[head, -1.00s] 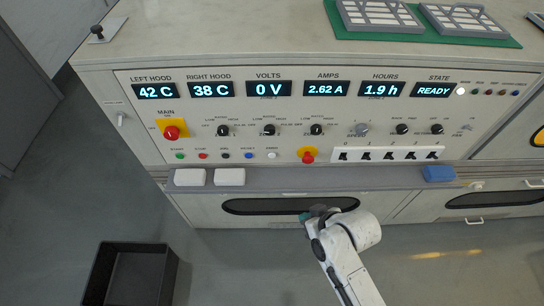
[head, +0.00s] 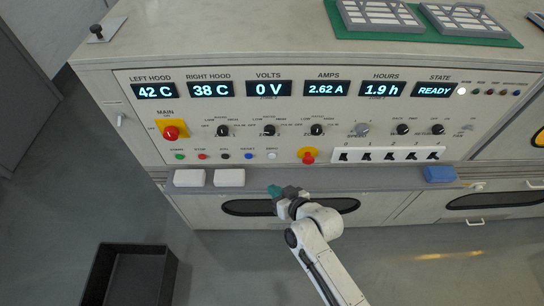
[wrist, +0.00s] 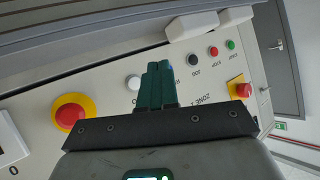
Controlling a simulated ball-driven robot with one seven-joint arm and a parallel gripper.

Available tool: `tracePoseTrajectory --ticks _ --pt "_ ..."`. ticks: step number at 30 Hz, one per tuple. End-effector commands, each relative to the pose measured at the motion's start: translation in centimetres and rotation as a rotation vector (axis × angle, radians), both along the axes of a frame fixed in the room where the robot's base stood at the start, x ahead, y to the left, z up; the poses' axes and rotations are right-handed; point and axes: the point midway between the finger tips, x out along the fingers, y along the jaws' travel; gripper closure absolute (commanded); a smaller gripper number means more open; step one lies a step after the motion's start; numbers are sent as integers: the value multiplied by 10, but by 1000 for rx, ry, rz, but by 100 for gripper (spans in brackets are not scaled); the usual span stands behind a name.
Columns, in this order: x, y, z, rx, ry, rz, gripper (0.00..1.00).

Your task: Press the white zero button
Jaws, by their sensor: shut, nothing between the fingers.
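The white zero button (head: 272,155) is at the right end of the row of small round buttons on the panel's lower left. In the wrist view the white button (wrist: 133,82) shows just left of my fingers. My gripper (head: 274,191) is below that button in the head view, in front of the ledge and apart from the button. Its teal fingers (wrist: 157,84) are shut together and empty. In the wrist view the fingers hide most of the blue button.
A red emergency knob on yellow (head: 308,156) is right of the white button. White blocks (head: 230,177) and a blue block (head: 439,174) rest on the ledge. A main switch (head: 171,132) is at left. A black bin (head: 131,276) stands on the floor.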

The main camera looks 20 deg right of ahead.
Motion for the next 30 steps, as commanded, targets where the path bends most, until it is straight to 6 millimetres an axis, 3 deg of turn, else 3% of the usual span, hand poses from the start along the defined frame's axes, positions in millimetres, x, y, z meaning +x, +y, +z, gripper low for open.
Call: tracePoseTrajectory --ticks 5,19,30 --pt "11 -4 -2 1 -3 -2 100" --pt "67 -24 -3 1 -3 -2 100" --pt "82 -31 0 -1 0 -1 100"
